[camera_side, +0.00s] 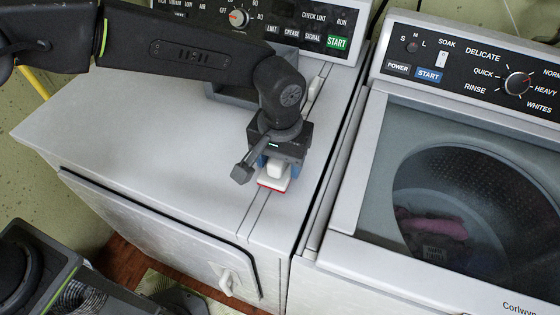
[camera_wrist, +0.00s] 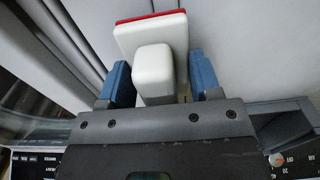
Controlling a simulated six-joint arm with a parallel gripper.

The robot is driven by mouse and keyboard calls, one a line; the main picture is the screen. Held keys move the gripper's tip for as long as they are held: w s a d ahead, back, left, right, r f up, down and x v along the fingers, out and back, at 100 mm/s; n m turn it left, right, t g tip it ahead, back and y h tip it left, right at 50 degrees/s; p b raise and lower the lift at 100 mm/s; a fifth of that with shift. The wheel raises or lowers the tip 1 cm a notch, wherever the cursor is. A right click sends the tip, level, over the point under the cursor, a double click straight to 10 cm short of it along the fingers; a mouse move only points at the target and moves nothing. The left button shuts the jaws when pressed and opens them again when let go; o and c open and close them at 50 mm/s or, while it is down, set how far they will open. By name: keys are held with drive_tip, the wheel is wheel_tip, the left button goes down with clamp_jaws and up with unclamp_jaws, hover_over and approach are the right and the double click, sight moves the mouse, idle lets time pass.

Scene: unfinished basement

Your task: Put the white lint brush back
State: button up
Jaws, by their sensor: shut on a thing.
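The white lint brush (camera_side: 275,175) has a red pad edge and is at my gripper, over the right part of the dryer's white top (camera_side: 150,130). My gripper (camera_side: 272,170) is shut on it. In the wrist view the brush (camera_wrist: 152,60) sits between the two blue fingers of my gripper (camera_wrist: 160,82), its red edge farthest from the gripper body. Whether the brush touches the dryer top or hangs just above it, I cannot tell. A grey open-looking box (camera_side: 228,93) stands at the back of the dryer top, partly hidden by my arm.
The dryer's control panel (camera_side: 300,28) rises behind. A washer (camera_side: 345,205) stands to the right across a narrow gap, with a pink cloth (camera_side: 432,225) seen through its lid window. The left and middle of the dryer top are clear.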

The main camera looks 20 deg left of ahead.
drive_tip(key=shift+f, duration=0.55)
drive_tip(key=shift+f, duration=0.1)
drive_tip(key=o, duration=0.9)
wheel_tip(320, 180, up, 12)
drive_tip(key=shift+r, duration=0.15)
